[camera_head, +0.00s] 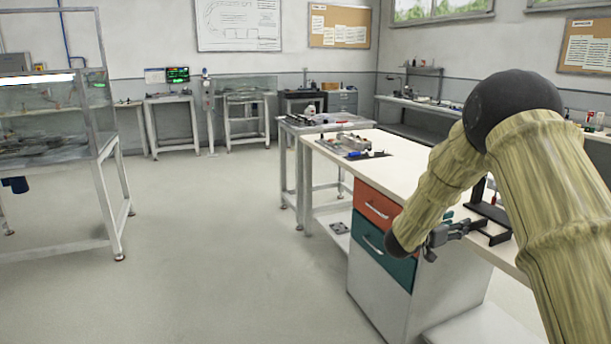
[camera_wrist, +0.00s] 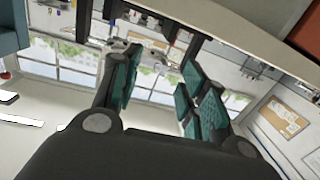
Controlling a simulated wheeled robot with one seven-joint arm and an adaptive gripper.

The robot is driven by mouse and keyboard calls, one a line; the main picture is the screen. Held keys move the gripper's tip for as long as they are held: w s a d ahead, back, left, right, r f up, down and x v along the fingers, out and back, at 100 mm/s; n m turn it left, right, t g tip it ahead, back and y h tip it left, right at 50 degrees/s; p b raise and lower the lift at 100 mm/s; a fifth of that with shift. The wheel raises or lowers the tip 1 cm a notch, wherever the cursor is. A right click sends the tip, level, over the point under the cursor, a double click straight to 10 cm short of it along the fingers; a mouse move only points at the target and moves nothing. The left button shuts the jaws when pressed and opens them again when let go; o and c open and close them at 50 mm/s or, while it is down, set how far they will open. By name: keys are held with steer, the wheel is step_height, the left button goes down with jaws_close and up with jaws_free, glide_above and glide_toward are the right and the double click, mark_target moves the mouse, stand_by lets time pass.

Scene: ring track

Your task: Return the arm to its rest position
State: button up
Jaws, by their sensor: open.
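My gripper (camera_wrist: 160,72) shows in the wrist view with its two dark fingers spread apart. Their teal pads face each other, and nothing is held between them. In the head view my arm rises at the right, bends at a black elbow, and comes down toward the front edge of the white-topped workbench (camera_head: 415,168). The hand end is partly hidden behind my forearm there, close beside the bench edge and its drawers. Whether it touches the bench cannot be told.
The bench has a red drawer (camera_head: 376,205) and a teal drawer (camera_head: 384,249). A black frame (camera_head: 490,217) stands at its edge near my arm. A metal fixture (camera_head: 345,145) lies on its far end. A glass-sided stand (camera_head: 68,165) is at left. The floor between is clear.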

steer(key=s+a+f+n+t+y, duration=0.1)
steer(key=s+a+f+n+y, duration=0.15)
steer(key=f, duration=0.55)
steer(key=s+a+f+n+y, duration=0.2)
steer(key=s+f, duration=0.2)
steer(key=f, duration=0.4)
steer(key=s+a+f+n+t+y, duration=0.1)
steer(key=s+a+f+n+y, duration=0.2)
steer(key=f, duration=0.5)
steer(key=s+a+f+n+g+y, duration=0.15)
steer(key=s+a+f, duration=0.25)
steer(key=s+f, duration=0.6)
steer(key=s+a+f+n+g+y, duration=0.1)
steer(key=s+a+f+g+y, duration=0.15)
steer(key=s+f, duration=0.8)
steer(key=s+a+n+g+y, duration=0.1)
steer(key=s+a+g+y, duration=0.2)
steer(key=s, duration=1.2)
steer(key=s+a+g+y, duration=0.1)
steer(key=s+a+g, duration=0.25)
steer(key=s, duration=1.15)
step_height(320, 180, up, 15)
steer(key=p, duration=1.6)
steer(key=shift+a+r, duration=0.2)
steer(key=shift+a, duration=0.25)
steer(key=shift+t, duration=0.25)
